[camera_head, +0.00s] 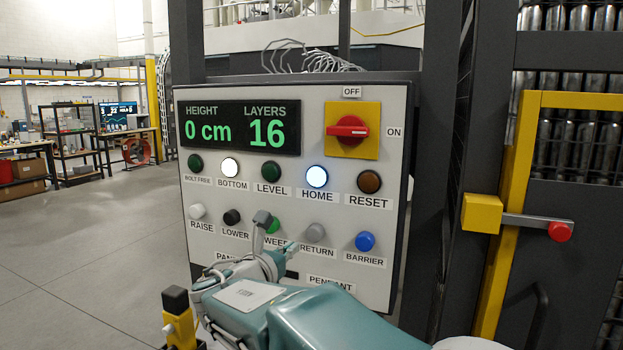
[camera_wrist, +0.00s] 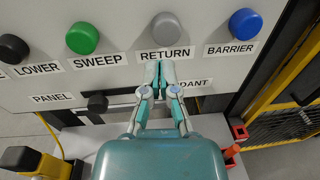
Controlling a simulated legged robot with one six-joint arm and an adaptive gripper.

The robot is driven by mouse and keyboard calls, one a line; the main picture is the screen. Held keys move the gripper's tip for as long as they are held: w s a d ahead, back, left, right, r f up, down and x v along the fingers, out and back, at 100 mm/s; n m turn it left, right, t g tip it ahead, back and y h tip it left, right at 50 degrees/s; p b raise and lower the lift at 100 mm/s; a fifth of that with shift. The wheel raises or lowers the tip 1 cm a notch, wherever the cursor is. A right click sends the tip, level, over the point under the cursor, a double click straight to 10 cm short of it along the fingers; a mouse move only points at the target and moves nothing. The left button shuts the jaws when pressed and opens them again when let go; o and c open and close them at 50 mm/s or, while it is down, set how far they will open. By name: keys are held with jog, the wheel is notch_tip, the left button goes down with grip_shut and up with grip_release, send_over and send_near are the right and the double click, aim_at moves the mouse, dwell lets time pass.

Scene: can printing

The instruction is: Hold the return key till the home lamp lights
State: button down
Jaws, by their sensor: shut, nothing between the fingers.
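The grey RETURN key (camera_head: 315,232) is in the lower row of the panel, and it also shows in the wrist view (camera_wrist: 170,29). The HOME lamp (camera_head: 317,177) in the row above glows bright white-blue. My gripper (camera_wrist: 160,67) is shut and empty, its fingertips together just below the RETURN label in the wrist view. The fingertips do not cover the key there, and a gap shows between them and it. How far they are from the panel face is hard to tell. My arm partly hides the panel's lower edge in the head view.
The display (camera_head: 238,128) reads 0 cm and 16 layers. The BOTTOM lamp (camera_head: 229,168) is lit too. The green SWEEP key (camera_wrist: 82,38) and blue BARRIER key (camera_wrist: 245,23) flank RETURN. The red rotary switch (camera_head: 348,130) points sideways. A yellow-framed gate (camera_head: 502,240) stands at right.

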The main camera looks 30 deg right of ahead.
jog(key=shift+v, duration=2.95)
jog(key=shift+s, duration=0.2)
jog(key=shift+a, duration=0.3)
jog(key=shift+d, duration=0.25)
